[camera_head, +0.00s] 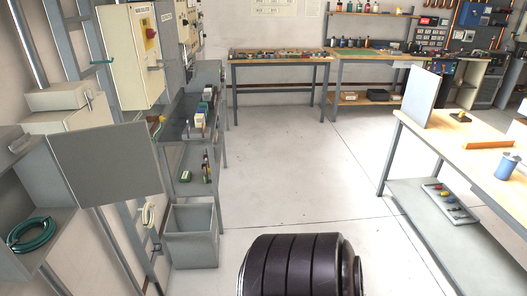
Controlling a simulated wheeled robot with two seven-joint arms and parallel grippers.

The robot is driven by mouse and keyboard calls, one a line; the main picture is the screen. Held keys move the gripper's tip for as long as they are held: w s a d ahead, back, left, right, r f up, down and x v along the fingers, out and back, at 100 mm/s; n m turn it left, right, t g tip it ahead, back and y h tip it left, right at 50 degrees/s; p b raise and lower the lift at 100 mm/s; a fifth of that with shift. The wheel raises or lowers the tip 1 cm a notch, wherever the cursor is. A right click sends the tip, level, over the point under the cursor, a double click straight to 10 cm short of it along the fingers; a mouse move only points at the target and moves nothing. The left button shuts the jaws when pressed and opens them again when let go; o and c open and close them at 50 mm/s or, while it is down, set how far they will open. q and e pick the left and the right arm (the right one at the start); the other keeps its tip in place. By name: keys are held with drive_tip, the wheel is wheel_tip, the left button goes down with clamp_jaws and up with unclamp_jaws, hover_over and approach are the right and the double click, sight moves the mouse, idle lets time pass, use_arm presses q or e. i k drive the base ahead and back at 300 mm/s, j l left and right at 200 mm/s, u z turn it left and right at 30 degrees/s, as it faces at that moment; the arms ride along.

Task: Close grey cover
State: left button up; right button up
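A flat grey cover (105,162) stands out from the wall side at the left. It looks like the swung-open door of an open grey box (35,200), but I cannot clearly see the hinge. A coiled green hose (30,234) lies inside the box. Neither my left nor my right gripper is in view, and nothing is seen touching the cover.
A grey open bin (190,240) stands on the floor right of the cover, below a grey shelf rack (190,135). A wooden-topped workbench (480,140) stands at the right with an upright grey panel (424,97). The middle floor (285,165) is clear.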

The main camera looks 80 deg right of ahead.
sight(106, 165)
drive_tip(key=l+u, duration=0.2)
drive_tip(key=u, duration=0.15)
drive_tip(key=l+u, duration=0.45)
drive_tip(key=u, duration=0.3)
drive_tip(key=k+l+u, duration=0.1)
drive_tip(key=l, duration=0.35)
drive_tip(key=k+l+u, duration=0.1)
drive_tip(key=l, duration=0.3)
drive_tip(key=k+l+u, duration=0.1)
drive_tip(key=l, duration=0.35)
drive_tip(key=k+l+u, duration=0.15)
drive_tip(key=l, duration=0.25)
drive_tip(key=k+l+u, duration=0.1)
drive_tip(key=l, duration=0.3)
drive_tip(key=k+l, duration=0.15)
drive_tip(key=l, duration=0.15)
drive_tip(key=k+l, duration=0.1)
drive_tip(key=l, duration=0.2)
drive_tip(key=k+l, duration=0.15)
drive_tip(key=l, duration=0.2)
